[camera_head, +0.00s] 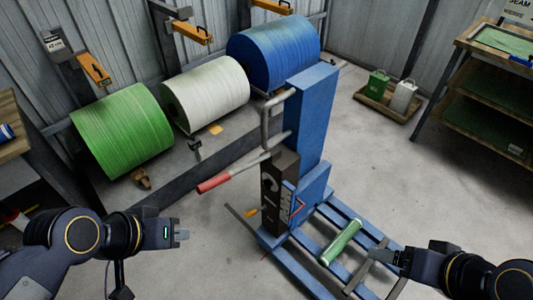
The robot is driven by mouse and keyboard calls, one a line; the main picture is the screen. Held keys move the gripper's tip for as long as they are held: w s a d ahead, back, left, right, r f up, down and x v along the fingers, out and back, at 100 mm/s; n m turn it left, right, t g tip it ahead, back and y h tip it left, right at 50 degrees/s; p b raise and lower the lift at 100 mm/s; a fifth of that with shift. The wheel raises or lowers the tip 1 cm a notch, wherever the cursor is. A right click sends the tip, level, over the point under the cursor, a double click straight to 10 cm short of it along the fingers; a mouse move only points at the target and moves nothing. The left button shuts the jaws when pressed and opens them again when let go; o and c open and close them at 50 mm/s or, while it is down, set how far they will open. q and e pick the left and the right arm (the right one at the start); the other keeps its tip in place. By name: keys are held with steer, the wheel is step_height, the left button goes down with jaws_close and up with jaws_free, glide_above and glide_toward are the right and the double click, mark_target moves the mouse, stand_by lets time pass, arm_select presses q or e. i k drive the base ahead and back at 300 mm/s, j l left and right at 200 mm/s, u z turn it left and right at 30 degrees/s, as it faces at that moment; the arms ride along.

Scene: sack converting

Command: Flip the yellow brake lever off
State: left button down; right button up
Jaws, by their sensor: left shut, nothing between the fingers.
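A small yellow lever-like piece (250,212) sticks out low on the left side of the blue lift (312,120), near its base. It is small in view, and I cannot tell its exact position. My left gripper (184,235) is at the lower left, shut and empty, to the left of the yellow piece and apart from it. My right gripper (378,255) is at the lower right over the lift's fork frame; its finger opening is not clear.
A red-handled lever (214,184) juts left from the lift. A green cylinder (341,242) lies on the fork frame. Green (122,130), white (206,94) and blue (273,52) rolls stand behind, with yellow-orange arms (95,68) on the wall.

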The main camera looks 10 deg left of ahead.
mark_target(250, 213)
steer(key=j+z, duration=0.4)
steer(key=k+j+z, duration=0.2)
steer(key=j+z, duration=0.15)
steer(key=j, duration=0.15)
steer(key=k+j+z, duration=0.15)
steer(key=j+z, duration=0.25)
